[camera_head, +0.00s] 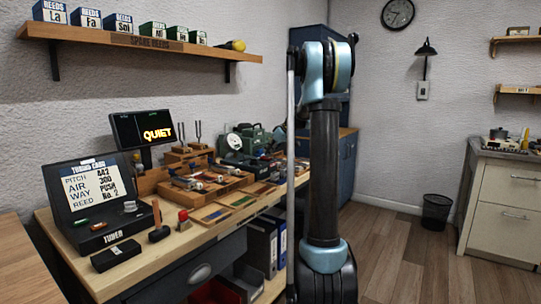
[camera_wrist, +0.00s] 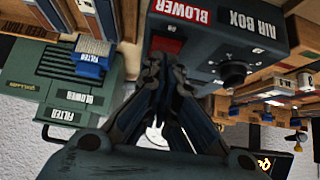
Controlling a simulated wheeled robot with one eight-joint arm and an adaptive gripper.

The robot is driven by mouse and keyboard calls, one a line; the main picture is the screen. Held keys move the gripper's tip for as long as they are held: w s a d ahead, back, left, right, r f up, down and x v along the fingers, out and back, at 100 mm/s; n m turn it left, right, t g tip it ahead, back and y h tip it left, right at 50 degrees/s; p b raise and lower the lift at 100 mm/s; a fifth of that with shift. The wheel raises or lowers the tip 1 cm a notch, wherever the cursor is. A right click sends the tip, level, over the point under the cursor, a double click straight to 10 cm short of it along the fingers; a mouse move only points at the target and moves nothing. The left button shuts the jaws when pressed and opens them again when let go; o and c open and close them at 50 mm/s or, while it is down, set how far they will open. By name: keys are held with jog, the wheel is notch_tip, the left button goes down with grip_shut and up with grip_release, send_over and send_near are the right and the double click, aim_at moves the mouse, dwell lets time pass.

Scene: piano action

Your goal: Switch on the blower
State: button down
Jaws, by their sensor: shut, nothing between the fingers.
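In the wrist view, which looks upside down, the dark air box (camera_wrist: 215,40) fills the top middle, with a red "BLOWER" label on it. Just by the label is a red switch (camera_wrist: 167,44). I cannot tell its position. A black knob (camera_wrist: 232,73) sits to the right on the same box. My gripper (camera_wrist: 168,66) is shut and empty, its fingertips close to the red switch; I cannot tell whether they touch. The green blower unit (camera_wrist: 75,75) with "FILTER" and "BLOWER" labels is at the left. In the head view a screen (camera_head: 158,134) reads "QUIET"; my arm hides the gripper.
The wooden bench (camera_head: 160,257) carries a tuner case (camera_head: 97,195), a small hammer (camera_head: 158,228), a black box (camera_head: 115,254) and reed trays (camera_head: 213,213). A shelf (camera_head: 90,38) with reed boxes hangs above. The floor to the right is clear up to a bin (camera_head: 437,211).

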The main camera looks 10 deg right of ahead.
jog(key=shift+w+a+r, duration=0.25)
jog(key=shift+w+a, duration=0.1)
jog(key=shift+a, duration=0.05)
jog(key=shift+r, duration=0.15)
notch_tip(320, 180, up, 4)
jog(key=shift+s+f, duration=0.15)
jog(key=shift+f, duration=0.1)
jog(key=d+f+v, duration=0.1)
jog(key=v, duration=0.9)
jog(key=shift+s, duration=0.35)
jog(key=shift+s+d+f, duration=0.1)
jog(key=shift+f, duration=0.1)
